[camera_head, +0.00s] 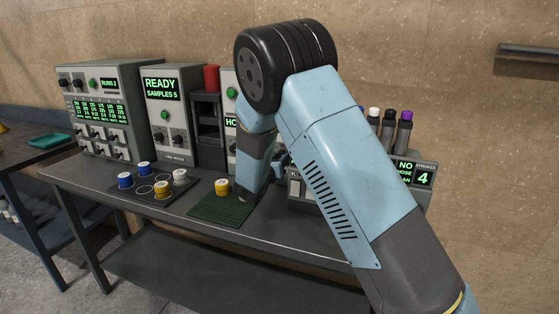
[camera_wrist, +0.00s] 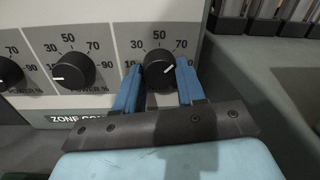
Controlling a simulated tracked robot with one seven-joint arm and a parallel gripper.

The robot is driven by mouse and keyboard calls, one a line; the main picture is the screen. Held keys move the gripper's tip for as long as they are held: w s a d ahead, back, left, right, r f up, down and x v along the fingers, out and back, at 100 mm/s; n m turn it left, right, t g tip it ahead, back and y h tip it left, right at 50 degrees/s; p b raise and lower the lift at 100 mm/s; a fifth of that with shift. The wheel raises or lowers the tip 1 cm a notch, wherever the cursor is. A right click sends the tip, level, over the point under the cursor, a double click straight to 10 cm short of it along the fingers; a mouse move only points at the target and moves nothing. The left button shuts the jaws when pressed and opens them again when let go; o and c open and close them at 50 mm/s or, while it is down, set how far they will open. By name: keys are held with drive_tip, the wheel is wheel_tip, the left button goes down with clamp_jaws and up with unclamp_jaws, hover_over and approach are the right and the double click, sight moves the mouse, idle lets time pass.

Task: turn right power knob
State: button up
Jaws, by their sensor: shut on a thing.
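The right power knob (camera_wrist: 158,68) is a black round knob at the right end of a row on a light panel in the wrist view. Its white mark points to the right and slightly up. My gripper (camera_wrist: 158,78) is shut on it, with one blue finger at its left side and one at its right. The middle power knob (camera_wrist: 74,70) beside it has its mark at lower left. In the head view my arm hides the knob and most of the gripper.
Another knob (camera_wrist: 10,74) is cut off at the wrist view's left edge. In the head view, a green mat (camera_head: 215,211) with a yellow-topped jar (camera_head: 222,187) lies left of my arm. A dark tray (camera_head: 128,196) holds several jars. The bench front (camera_head: 290,238) is clear.

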drive_tip(key=c, duration=0.4)
drive_tip(key=shift+n, duration=4.5)
drive_tip(key=shift+a, duration=0.1)
drive_tip(key=o, duration=0.8)
drive_tip(key=shift+c, duration=0.2)
drive_tip(key=shift+o, duration=1.4)
